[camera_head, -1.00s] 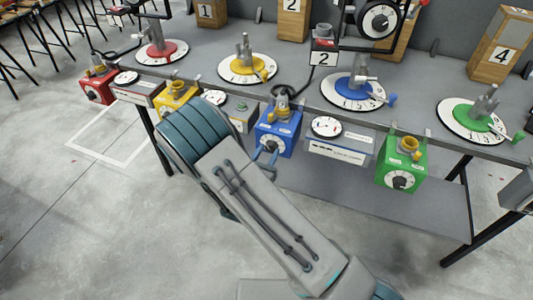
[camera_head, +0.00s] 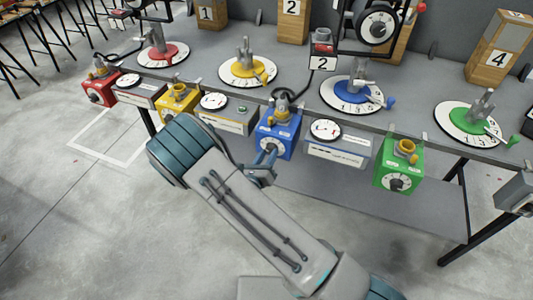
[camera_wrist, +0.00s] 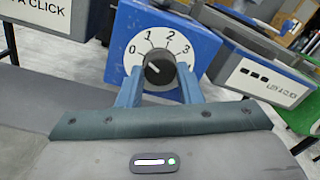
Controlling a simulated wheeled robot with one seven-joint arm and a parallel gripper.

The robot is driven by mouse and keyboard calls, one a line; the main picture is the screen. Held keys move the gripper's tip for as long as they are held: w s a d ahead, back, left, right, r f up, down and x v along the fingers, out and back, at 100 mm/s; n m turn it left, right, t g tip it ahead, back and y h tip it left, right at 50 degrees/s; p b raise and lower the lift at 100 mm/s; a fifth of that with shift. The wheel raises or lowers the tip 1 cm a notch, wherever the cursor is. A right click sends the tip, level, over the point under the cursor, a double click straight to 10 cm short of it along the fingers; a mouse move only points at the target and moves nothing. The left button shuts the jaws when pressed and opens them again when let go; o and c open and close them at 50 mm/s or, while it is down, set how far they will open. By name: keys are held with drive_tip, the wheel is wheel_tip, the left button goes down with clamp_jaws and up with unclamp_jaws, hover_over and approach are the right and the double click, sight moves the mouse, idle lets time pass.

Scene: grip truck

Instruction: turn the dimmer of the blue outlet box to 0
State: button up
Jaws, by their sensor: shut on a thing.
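The blue outlet box (camera_head: 281,133) hangs at the table's front edge; its front face fills the upper middle of the wrist view (camera_wrist: 120,38). It carries a white dial (camera_wrist: 158,46) marked 0, 1, 2 and 3. The black dimmer knob (camera_wrist: 159,71) sits at the dial's centre. My gripper (camera_wrist: 160,76) is shut on the knob, with one blue finger on each side of it. In the head view, my gripper (camera_head: 268,157) is at the front of the box. The knob's pale mark seems to face the left, 0 side, but its exact setting is hard to tell.
A green box (camera_head: 399,170) hangs to the right, and yellow (camera_head: 177,104) and red (camera_head: 99,92) boxes to the left. A grey meter box (camera_head: 338,150) is close by on the right. A lower shelf (camera_head: 385,205) lies beneath the table.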

drive_tip(key=shift+n+p, duration=0.7)
drive_tip(key=shift+n, duration=0.9)
drive_tip(key=o, duration=1)
drive_tip(key=shift+c, duration=0.2)
drive_tip(key=b+v, duration=0.1)
drive_tip(key=v, duration=1.2)
drive_tip(key=shift+s, duration=0.4)
drive_tip(key=shift+a+f, duration=0.1)
